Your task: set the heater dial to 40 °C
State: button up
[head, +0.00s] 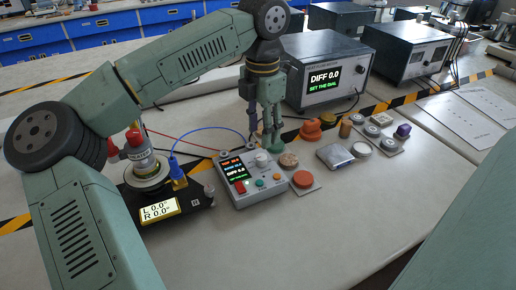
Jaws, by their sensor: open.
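A light grey control box (268,190) stands on the bench in the head view, with a small dark display (235,171) on its left side. The display's small coloured lines are mostly too small to read. A pale round dial (263,159) is on the box's upper face, right of the display; its setting cannot be read. My gripper (271,146) points down just above and behind the dial, slightly to its right. It is open and holds nothing visible. Whether a fingertip touches the dial cannot be told.
A dark instrument (347,99) behind reads "DIFF 0.0, SET THE DIAL". The front bench is clear.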

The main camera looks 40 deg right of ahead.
aim_at(261, 157)
notch_tip(261, 157, down, 8)
jog(key=shift+r+p, duration=0.1)
jog(key=shift+p, duration=0.6)
jog(key=shift+c, duration=0.3)
grip_shut()
